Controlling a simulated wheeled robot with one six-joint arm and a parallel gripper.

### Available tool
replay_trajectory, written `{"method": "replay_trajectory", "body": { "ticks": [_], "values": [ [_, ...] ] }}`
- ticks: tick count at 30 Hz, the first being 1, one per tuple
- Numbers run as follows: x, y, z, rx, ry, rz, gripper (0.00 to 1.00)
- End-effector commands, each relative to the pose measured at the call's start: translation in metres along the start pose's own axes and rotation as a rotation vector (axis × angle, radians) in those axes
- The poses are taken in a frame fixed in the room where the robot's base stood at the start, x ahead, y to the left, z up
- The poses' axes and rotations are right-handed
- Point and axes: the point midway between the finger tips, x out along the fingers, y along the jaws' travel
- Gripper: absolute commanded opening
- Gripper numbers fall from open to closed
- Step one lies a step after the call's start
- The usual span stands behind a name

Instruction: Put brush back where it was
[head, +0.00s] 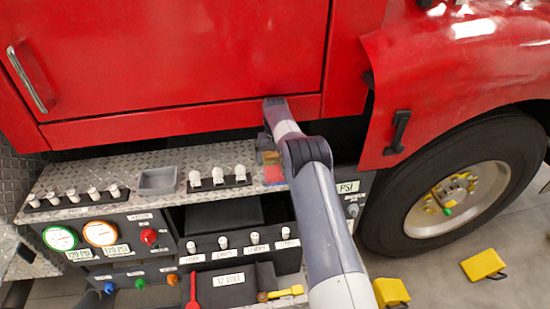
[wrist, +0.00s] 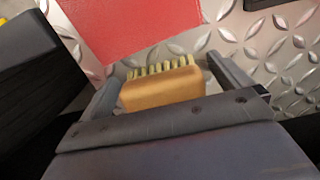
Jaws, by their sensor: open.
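The brush (wrist: 160,92), with an orange-brown wooden body and pale bristles, lies on the diamond-plate ledge. In the wrist view its bristles point away from my gripper (wrist: 164,72). The gripper is open, with one finger on each side of the brush body; there is a gap at the right finger, and I cannot tell whether the left one touches. In the head view my arm reaches down to the ledge, and the brush (head: 268,157) shows only as a small tan patch beside it, partly hidden.
A red flat-faced object (wrist: 130,25) lies close beyond the bristles. A grey tray (head: 158,181) and white-handled levers (head: 218,177) stand left on the ledge (head: 120,172). The red truck body (head: 180,60) rises behind. A tire (head: 455,190) is at right.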

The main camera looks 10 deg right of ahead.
Motion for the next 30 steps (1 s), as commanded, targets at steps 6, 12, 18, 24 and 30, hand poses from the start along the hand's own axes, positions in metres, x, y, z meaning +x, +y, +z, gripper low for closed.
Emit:
{"method": "replay_trajectory", "body": {
  "ticks": [6,12,18,24,30],
  "values": [
    [-0.001,0.000,0.000,0.000,0.000,0.000,0.98],
    [-0.020,0.000,-0.001,0.000,0.004,0.000,0.98],
    [-0.065,0.000,-0.001,0.000,0.006,0.000,0.98],
    [-0.105,0.000,-0.001,0.000,0.003,0.000,0.98],
    [-0.121,0.000,0.000,0.000,0.001,0.000,0.98]
  ]
}}
